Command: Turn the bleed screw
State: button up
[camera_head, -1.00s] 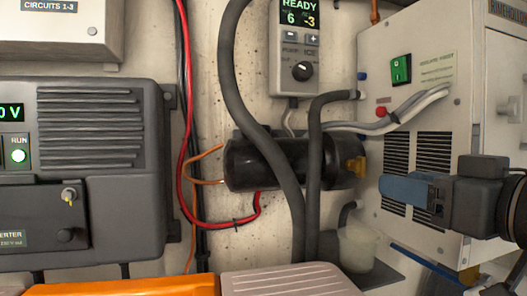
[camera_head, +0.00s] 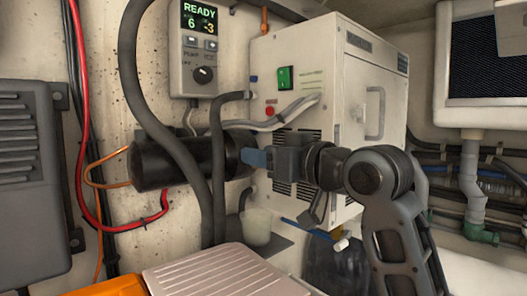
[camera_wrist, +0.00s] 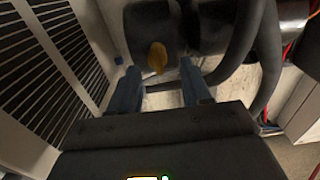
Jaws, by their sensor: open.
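The bleed screw, a brass-yellow winged piece (camera_wrist: 157,57), shows in the wrist view on the end of the black cylinder. That cylinder (camera_head: 165,163) is mounted on the wall in the head view, behind dark hoses. In the head view my gripper (camera_head: 250,157) reaches left to the cylinder's right end and hides the screw. In the wrist view my gripper (camera_wrist: 159,70) is open, with one blue finger on each side of the screw in the picture. I cannot tell whether either finger touches it.
A white unit (camera_head: 350,60) with vents and a green switch stands beside my gripper. Thick dark hoses (camera_head: 150,100) run in front of the cylinder. A control panel (camera_head: 200,50) reading READY hangs above. A translucent cup (camera_head: 256,226) stands below my gripper.

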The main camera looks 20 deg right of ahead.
jog(key=shift+w, duration=0.1)
grip_shut()
dwell(0.4)
